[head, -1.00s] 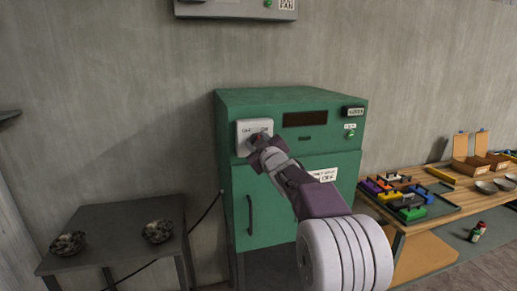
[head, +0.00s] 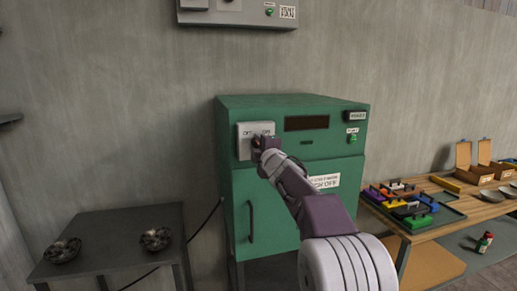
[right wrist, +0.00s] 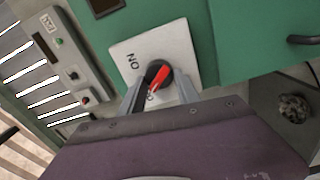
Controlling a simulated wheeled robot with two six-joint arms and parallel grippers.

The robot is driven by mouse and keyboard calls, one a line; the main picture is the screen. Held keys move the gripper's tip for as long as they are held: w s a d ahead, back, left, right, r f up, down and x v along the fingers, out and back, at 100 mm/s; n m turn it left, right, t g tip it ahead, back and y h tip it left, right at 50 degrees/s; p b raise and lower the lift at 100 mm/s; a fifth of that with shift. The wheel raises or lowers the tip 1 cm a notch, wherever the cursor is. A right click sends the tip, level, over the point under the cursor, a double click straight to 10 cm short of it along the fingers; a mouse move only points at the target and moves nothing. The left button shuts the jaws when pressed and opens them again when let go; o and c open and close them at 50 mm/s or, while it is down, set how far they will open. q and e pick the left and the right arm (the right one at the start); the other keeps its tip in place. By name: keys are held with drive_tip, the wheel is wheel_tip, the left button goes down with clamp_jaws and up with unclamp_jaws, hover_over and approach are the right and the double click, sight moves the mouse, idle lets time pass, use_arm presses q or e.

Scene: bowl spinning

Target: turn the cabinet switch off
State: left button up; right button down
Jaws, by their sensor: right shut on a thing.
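The green cabinet (head: 290,190) stands against the wall in the head view. Its white switch plate (head: 244,148) is at the upper left of the front, with OFF lettered on the left and ON on the right. My right gripper (head: 263,144) is at the plate and covers most of the switch there. In the right wrist view the switch knob (right wrist: 158,73) is dark with a red stripe, and it sits between the two fingers. The gripper is shut on it. The plate (right wrist: 178,45) shows ON lettering upside down; the other label is mostly hidden. My left gripper is out of view.
A dark side table (head: 118,225) with two patterned bowls stands at left. A grey control box (head: 238,12) hangs above the cabinet. The cabinet door handle (head: 250,221) is below the plate.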

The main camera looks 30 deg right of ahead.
drive_tip(key=shift+n, duration=0.6)
drive_tip(key=shift+r, duration=0.15)
drive_tip(key=c, duration=1)
unclamp_jaws()
drive_tip(key=shift+o, duration=0.5)
drive_tip(key=shift+w+d+f, duration=0.1)
drive_tip(key=shift+d+f, duration=0.1)
drive_tip(key=b+v, duration=0.1)
drive_tip(key=v, duration=0.8)
